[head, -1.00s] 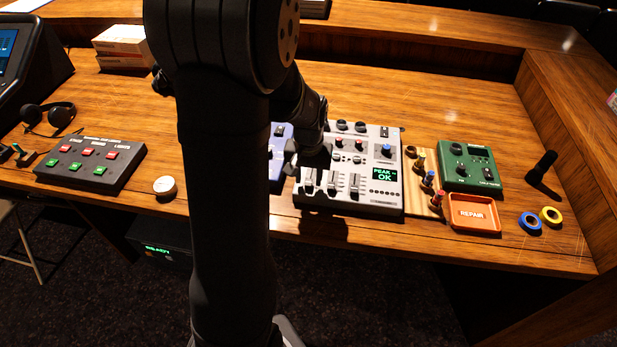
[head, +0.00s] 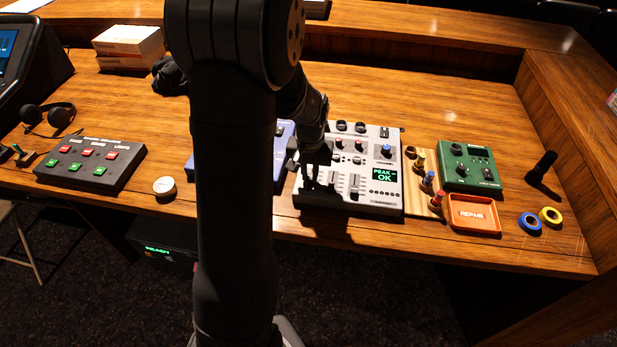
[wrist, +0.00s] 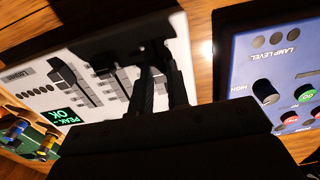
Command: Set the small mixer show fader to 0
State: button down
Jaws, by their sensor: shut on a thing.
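The small mixer (head: 375,208) is a pale grey box with knobs, a green "PEAK OK" display and sliding faders along its front part. It also shows turned in the wrist view (wrist: 30,85). My gripper (head: 310,184) is down at the leftmost fader in the head view, with its fingers shut on that fader's cap. In the wrist view my gripper (wrist: 160,62) stands over the same fader; the fingers hide most of the cap and its label. The middle fader (head: 333,180) and right fader (head: 354,184) are clear of the fingers.
A blue lamp level box (wrist: 275,60) stands close beside the mixer on the gripper's side. On the mixer's other side are a wooden strip with coloured plugs (head: 427,181), a green box (head: 470,165) and an orange repair tray (head: 473,226).

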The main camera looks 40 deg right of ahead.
jog(key=shift+w+d, duration=0.8)
jog(key=c, duration=1.4)
grip_release()
jog(key=shift+o, duration=0.2)
jog(key=shift+r, duration=0.15)
notch_tip(320, 180, up, 17)
